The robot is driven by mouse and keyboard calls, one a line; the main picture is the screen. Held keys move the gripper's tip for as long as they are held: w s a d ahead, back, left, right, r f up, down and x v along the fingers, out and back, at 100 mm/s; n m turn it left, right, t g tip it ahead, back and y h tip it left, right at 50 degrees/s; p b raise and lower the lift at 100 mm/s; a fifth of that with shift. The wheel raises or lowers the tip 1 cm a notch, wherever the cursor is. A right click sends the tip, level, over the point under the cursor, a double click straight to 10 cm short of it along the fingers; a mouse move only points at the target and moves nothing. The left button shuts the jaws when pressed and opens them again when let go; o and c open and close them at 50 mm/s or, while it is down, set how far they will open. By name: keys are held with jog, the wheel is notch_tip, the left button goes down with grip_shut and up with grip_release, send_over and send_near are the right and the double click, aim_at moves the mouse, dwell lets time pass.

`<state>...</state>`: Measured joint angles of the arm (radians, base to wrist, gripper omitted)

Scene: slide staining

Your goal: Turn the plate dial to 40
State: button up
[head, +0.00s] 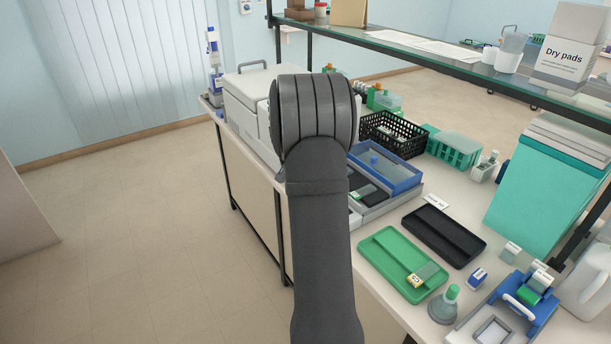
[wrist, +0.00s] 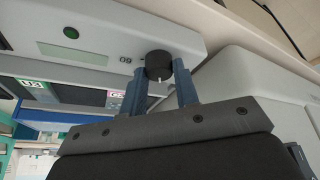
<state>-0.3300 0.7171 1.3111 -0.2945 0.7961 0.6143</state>
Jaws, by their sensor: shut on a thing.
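The plate dial (wrist: 157,64) is a round black knob on the front of a pale grey unit (wrist: 180,38), seen in the wrist view. A short white mark shows on the dial, pointing down in the picture. My gripper (wrist: 160,74) has its two blue-grey fingers on either side of the dial and is shut on it. Small figures (wrist: 125,60) are printed beside the dial, too small to read surely. In the head view my arm hides the gripper and the dial.
A blue tray (head: 405,178), a black tray (head: 462,256) and a green tray (head: 372,252) with slides lie on the bench. A black basket (head: 390,133) and a large white machine (head: 250,100) stand farther back. A glass shelf (head: 440,62) runs above the bench.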

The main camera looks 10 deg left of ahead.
jog(key=shift+m, duration=0.5)
jog(key=o, duration=1)
jog(key=v, duration=1.7)
jog(key=shift+a+r, duration=0.15)
jog(key=shift+a, duration=0.05)
